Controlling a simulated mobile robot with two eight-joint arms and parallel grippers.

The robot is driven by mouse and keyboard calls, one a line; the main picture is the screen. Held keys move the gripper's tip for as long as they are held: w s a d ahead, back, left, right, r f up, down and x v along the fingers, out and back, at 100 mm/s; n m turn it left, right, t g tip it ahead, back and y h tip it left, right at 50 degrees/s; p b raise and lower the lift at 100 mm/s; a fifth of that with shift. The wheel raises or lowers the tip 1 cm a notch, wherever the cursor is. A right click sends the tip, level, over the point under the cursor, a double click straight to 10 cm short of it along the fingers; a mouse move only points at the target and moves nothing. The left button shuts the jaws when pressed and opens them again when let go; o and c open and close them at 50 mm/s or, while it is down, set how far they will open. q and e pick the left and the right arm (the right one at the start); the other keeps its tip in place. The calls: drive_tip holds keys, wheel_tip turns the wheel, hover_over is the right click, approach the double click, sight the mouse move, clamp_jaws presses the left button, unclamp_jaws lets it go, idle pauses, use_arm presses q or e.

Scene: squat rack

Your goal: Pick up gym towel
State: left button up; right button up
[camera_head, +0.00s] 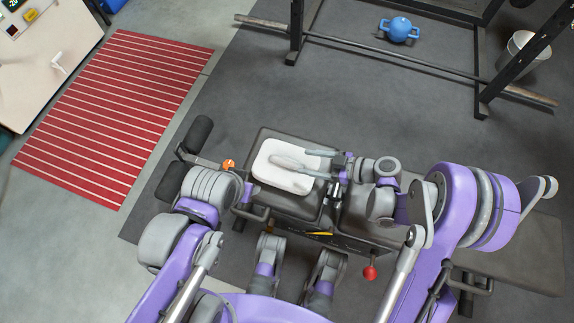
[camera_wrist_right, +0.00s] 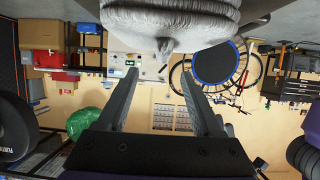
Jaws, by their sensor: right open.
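The gym towel (camera_head: 268,177) is a pale, folded, rounded pad lying on the dark bench. In the right wrist view the towel (camera_wrist_right: 172,22) shows at the top as a grey-white, soft mass. My right gripper (camera_head: 291,157) reaches in from the right over the towel with its fingers pointing left. In the right wrist view the right gripper (camera_wrist_right: 160,73) has its fingers well apart and empty. The towel's hanging edge appears near the gap between the tips; contact cannot be told.
The dark padded bench (camera_head: 520,248) stretches to the right under my right arm. Its black roller pads (camera_head: 198,134) stick out at the left. Open floor lies between bench and rack.

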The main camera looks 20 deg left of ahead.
sight(287, 160)
drive_tip(key=x, duration=0.4)
drive_tip(key=b+x, duration=0.1)
drive_tip(key=x, duration=0.3)
drive_tip(key=shift+s+r, duration=0.1)
drive_tip(key=shift+s, duration=0.05)
clamp_jaws()
